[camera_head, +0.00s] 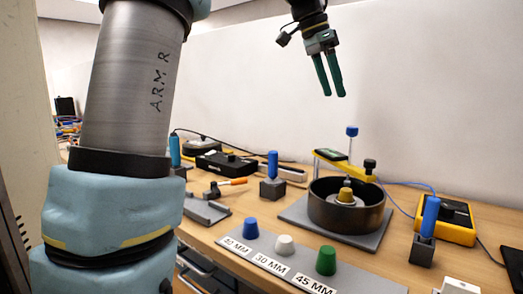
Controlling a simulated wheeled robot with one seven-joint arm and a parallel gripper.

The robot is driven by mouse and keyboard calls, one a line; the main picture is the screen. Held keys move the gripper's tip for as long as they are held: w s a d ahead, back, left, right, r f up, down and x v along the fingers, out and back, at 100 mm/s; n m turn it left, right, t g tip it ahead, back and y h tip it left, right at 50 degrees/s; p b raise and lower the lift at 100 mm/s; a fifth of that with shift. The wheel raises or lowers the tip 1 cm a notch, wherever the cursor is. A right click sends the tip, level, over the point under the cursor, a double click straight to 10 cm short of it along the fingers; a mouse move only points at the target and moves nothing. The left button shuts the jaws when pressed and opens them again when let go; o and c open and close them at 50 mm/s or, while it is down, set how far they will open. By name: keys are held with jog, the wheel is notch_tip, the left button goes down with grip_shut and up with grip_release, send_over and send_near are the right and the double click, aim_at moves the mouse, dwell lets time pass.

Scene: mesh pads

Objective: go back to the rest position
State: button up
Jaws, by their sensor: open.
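My gripper (332,92) hangs high at the top centre-right, in front of the bare wall. Its two green fingers point down, are spread apart and hold nothing. It is well above the wooden table (235,225) and clear of everything on it. My arm fills the left side of the view and hides part of the table there.
A dark round bowl (325,209) on a grey plate holds a yellow piece. Blue, white and green pegs stand on a labelled strip (262,262) in front. A yellow meter (452,222) and blue-handled blocks stand around. The air around the gripper is free.

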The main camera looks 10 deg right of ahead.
jog(key=w+a+f+n+t+y+p, duration=0.15)
jog(key=a+f+n+p, duration=0.25)
jog(key=a+f+n, duration=0.7)
jog(key=s+a+f+n+y+p, duration=0.1)
jog(key=s+a+f+n, duration=0.1)
jog(key=s+a+f, duration=0.4)
jog(key=s+a+f+n+y+p, duration=0.1)
jog(key=s+a+f+n, duration=0.1)
jog(key=s+a+f, duration=0.4)
jog(key=a+f, duration=0.3)
jog(key=a, duration=0.3)
jog(key=shift+s+a+f+y+p, duration=0.2)
jog(key=shift+a+y+p, duration=0.15)
jog(key=shift+a+p, duration=0.05)
